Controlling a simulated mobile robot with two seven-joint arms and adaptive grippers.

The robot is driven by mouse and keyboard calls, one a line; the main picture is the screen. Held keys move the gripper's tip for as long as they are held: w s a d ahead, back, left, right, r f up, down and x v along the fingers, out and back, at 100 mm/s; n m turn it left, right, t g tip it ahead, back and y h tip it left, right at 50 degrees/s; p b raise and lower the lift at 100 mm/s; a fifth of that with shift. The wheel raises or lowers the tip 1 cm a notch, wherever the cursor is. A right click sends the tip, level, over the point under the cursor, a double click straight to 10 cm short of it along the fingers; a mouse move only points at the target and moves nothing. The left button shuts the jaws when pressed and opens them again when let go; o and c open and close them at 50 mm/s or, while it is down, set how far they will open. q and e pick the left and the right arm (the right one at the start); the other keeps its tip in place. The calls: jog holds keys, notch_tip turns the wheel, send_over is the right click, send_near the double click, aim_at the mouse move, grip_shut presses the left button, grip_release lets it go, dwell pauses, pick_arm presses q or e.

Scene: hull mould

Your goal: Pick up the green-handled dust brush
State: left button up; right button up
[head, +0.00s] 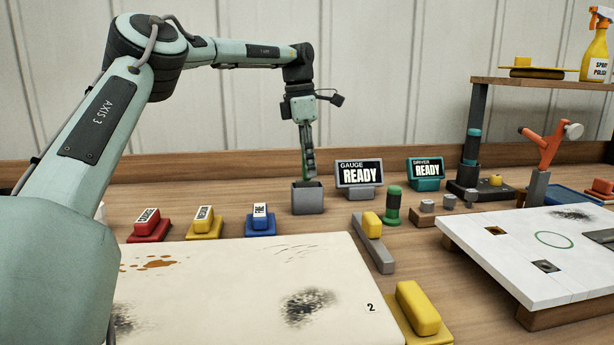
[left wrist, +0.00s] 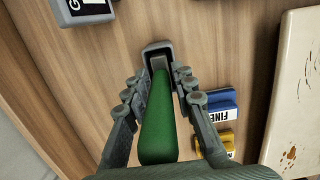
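The green-handled dust brush (left wrist: 157,125) stands handle-up in a small grey holder (head: 307,199); its lower end is hidden inside. The holder also shows in the left wrist view (left wrist: 154,48). My left gripper (head: 309,172) points down just above the holder. In the left wrist view its two fingers (left wrist: 160,92) are spread on either side of the green handle, with a gap visible on both sides. In the head view the fingers hide most of the handle. My right gripper is in neither view.
Red (head: 148,226), yellow (head: 203,223) and blue (head: 260,220) blocks stand left of the holder. A gauge display (head: 359,176) is close on its right, with a green cylinder (head: 392,206) beyond. A stained pale panel (head: 250,270) lies in front.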

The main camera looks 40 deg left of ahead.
pick_arm(q)
grip_shut()
jog(key=shift+r, duration=0.15)
